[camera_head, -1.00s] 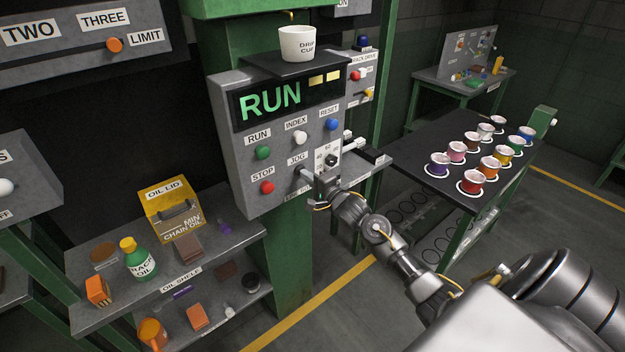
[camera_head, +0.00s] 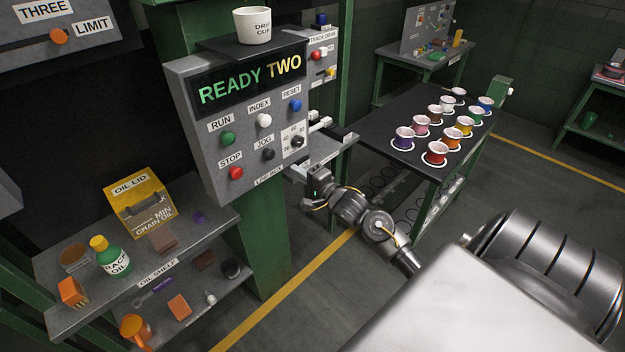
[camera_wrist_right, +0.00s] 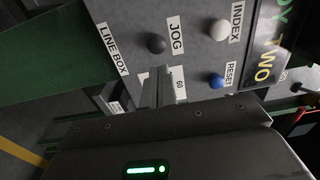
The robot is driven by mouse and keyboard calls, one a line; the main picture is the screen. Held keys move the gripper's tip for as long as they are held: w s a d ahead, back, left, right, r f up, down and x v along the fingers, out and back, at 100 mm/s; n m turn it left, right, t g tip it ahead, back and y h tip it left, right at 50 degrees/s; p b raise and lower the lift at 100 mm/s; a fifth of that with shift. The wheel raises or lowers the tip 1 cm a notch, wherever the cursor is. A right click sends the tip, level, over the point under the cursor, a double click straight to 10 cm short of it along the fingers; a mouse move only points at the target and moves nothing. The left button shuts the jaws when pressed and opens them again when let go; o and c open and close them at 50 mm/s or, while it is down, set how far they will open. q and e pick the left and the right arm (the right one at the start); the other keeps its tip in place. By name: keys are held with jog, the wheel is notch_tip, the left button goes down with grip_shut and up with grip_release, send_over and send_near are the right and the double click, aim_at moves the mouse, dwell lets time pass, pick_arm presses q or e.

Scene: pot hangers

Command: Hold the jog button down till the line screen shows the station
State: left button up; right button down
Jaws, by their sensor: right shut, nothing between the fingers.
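The line box (camera_head: 205,155) is a grey panel on a green post. Its screen (camera_head: 250,82) reads READY in green and TWO in yellow. The black jog button (camera_head: 268,154) is low on the panel, under its JOG label, and also shows uncovered in the right wrist view (camera_wrist_right: 156,43). My right gripper (camera_head: 298,172) is shut and empty, just right of and below the jog button. In the wrist view its fingertips (camera_wrist_right: 157,75) are apart from the button and partly cover the dial area. My left gripper is not in view.
Close by are the green run (camera_head: 227,138), white index (camera_head: 264,120), blue reset (camera_head: 295,105) and red stop (camera_head: 236,173) buttons, and a dial (camera_head: 297,142). A drip cup (camera_head: 252,25) stands on top. An oil shelf (camera_head: 85,300) is at lower left, a spool table (camera_head: 385,135) at right.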

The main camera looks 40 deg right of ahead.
jog(key=s, duration=0.2)
jog(key=s+b, duration=0.1)
jog(key=s, duration=0.1)
jog(key=shift+f, duration=0.25)
dwell(0.4)
